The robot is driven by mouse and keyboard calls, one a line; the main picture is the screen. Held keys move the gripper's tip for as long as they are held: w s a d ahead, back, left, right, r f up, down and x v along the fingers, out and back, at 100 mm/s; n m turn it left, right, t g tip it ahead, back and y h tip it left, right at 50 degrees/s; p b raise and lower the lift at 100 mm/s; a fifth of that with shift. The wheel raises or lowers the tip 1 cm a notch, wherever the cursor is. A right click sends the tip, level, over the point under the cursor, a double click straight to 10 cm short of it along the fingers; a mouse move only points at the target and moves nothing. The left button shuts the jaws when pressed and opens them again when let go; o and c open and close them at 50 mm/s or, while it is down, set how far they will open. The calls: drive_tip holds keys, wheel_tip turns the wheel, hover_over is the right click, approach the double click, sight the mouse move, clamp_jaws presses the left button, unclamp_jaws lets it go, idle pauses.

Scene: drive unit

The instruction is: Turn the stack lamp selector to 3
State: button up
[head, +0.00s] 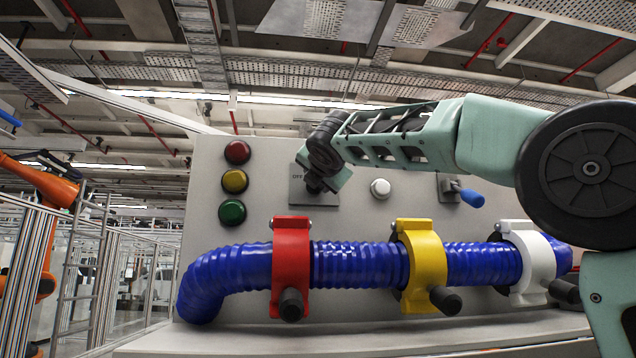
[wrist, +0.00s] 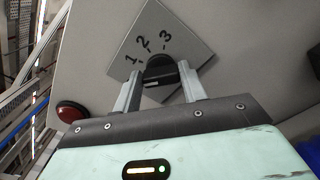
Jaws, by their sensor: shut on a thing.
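The lamp selector is a dark knob (wrist: 160,72) on a grey square plate (wrist: 190,42) marked 1, 2 and 3 in the wrist view. In the head view the plate (head: 298,190) is partly hidden behind my arm, with "OFF" legible on it. My gripper (head: 318,184) is at the knob, its two fingers on either side, shut on it. The plate looks tilted in the wrist view because my wrist is rolled. The knob's pointer is hard to make out, so I cannot tell which number it points to. The red lamp (head: 237,152), yellow lamp (head: 235,181) and green lamp (head: 232,212) are left of the plate.
A white button (head: 380,188) and a blue-handled lever (head: 472,197) are right of the selector. Below runs a blue hose (head: 360,263) with red (head: 291,258), yellow (head: 424,262) and white clamps (head: 534,262), whose dark handles stick out.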

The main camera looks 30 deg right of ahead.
drive_tip(key=m+b, duration=0.2)
drive_tip(key=m, duration=0.5)
drive_tip(key=m+b, duration=0.3)
drive_tip(key=m, duration=0.4)
drive_tip(key=f+m+b, duration=0.1)
drive_tip(key=m+b, duration=0.2)
drive_tip(key=m, duration=0.5)
drive_tip(key=shift+f, duration=0.1)
idle(0.4)
drive_tip(key=o, duration=1)
drive_tip(key=shift+s+a+b, duration=0.1)
drive_tip(key=shift+b, duration=0.2)
